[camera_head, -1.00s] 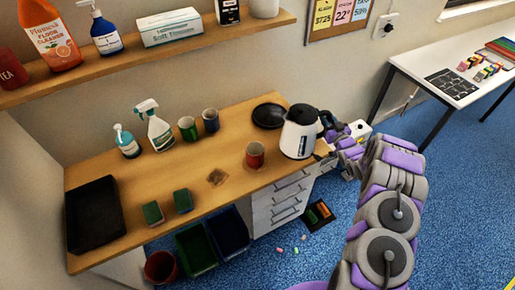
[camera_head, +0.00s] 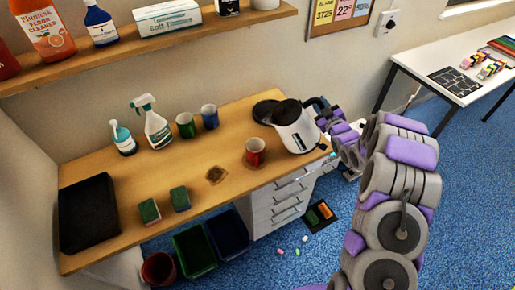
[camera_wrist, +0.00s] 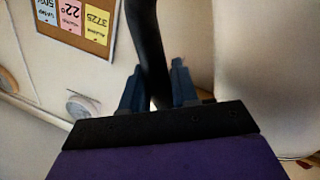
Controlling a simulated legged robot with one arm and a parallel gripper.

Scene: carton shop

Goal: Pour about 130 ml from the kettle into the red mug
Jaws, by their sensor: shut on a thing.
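The white kettle (camera_head: 296,130) with a black lid and handle is at the right end of the wooden counter, tilted to the left toward the red mug. The red mug (camera_head: 255,153) stands upright on the counter just left of the kettle; its contents are too small to tell. My gripper (camera_head: 324,110) is at the kettle's right side, on its handle. In the wrist view my gripper (camera_wrist: 158,88) has its two fingers on either side of the black kettle handle (camera_wrist: 148,40). No stream of water is visible between kettle and mug.
The black kettle base (camera_head: 264,111) lies behind the kettle. Green (camera_head: 186,125) and blue (camera_head: 210,117) mugs, a spray bottle (camera_head: 152,122) and a soap bottle (camera_head: 123,138) stand at the back. Sponges (camera_head: 149,211) and a black tray (camera_head: 88,212) are left. A brown patch (camera_head: 215,175) marks the counter.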

